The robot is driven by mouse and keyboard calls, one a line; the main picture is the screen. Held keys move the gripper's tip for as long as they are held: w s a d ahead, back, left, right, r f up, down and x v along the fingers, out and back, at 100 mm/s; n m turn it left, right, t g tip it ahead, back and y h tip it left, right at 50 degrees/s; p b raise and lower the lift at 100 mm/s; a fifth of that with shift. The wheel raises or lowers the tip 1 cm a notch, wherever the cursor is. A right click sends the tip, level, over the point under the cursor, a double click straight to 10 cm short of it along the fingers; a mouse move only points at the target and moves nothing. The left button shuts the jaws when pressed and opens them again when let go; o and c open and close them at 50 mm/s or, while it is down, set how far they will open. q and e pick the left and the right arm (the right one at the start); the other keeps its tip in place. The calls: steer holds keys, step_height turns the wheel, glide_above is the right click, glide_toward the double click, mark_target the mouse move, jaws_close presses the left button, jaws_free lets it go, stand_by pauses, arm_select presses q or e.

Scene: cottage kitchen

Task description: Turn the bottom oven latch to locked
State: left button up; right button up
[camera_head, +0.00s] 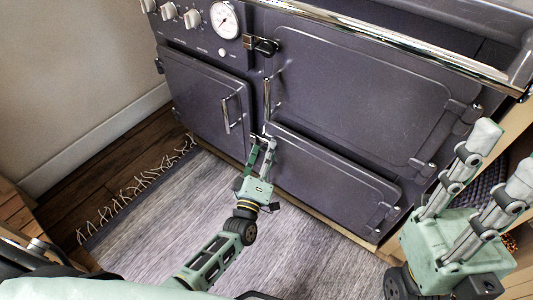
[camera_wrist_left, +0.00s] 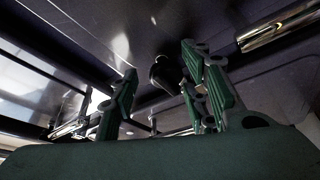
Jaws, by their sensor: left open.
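The dark grey range cooker fills the upper part of the head view, with the bottom oven door (camera_head: 335,175) low on its right side. My left gripper (camera_head: 262,143) is open at the upper left corner of that door. The bottom oven latch is mostly hidden behind the fingers in the head view. In the left wrist view, a dark rounded piece (camera_wrist_left: 165,74), probably the latch, shows between the spread green fingers of the left gripper (camera_wrist_left: 163,95). I cannot tell whether the fingers touch it. My right gripper (camera_head: 500,155) is open and empty at the right.
The larger upper oven door (camera_head: 360,95) has a black latch (camera_head: 263,46) at its upper left. A smaller left door (camera_head: 205,100) has a vertical handle. A chrome rail (camera_head: 390,45) runs along the cooker's front. A grey fringed rug (camera_head: 165,215) covers clear floor before it.

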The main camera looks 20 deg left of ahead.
arm_select(q)
steer(key=shift+s+f, duration=0.1)
steer(key=shift+s+f, duration=0.1)
steer(key=shift+s, duration=0.15)
steer(key=s+f, duration=0.2)
steer(key=s, duration=0.9)
